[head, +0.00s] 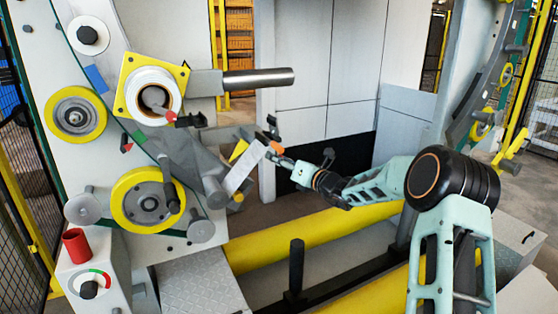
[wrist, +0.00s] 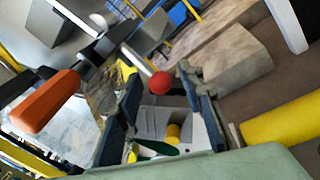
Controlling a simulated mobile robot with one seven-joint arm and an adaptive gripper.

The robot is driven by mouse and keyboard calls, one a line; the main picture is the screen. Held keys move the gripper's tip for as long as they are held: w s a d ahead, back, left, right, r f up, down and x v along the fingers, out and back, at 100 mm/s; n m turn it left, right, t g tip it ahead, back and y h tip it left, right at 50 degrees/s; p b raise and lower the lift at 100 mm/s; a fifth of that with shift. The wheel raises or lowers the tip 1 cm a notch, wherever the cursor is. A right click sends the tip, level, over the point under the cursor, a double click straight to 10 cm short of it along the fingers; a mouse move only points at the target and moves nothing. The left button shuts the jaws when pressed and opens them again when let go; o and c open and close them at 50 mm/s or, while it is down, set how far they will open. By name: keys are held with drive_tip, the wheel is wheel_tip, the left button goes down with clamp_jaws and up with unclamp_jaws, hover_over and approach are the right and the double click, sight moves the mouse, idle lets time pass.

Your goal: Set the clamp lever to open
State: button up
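My gripper (head: 279,158) is near the middle of the head view, to the right of the machine's rollers. In the wrist view its two dark fingers are spread apart (wrist: 161,88), and nothing is visibly gripped. A rod with a red ball knob (wrist: 160,84) shows between the fingertips; it looks like the clamp lever, but I cannot tell contact or depth. An orange handle (wrist: 45,100) is left of the fingers in the wrist view. It also shows just above the gripper in the head view (head: 277,147). The lever's setting cannot be told.
A yellow-flanged spindle (head: 151,96) with a steel bar (head: 258,79) is above and left of my gripper. Yellow-rimmed rollers (head: 146,200) line the left panel. A red cylinder (head: 75,246) and a dial (head: 89,287) are lower left. A dark post (head: 296,266) stands below my gripper.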

drive_tip(key=v, duration=1.2)
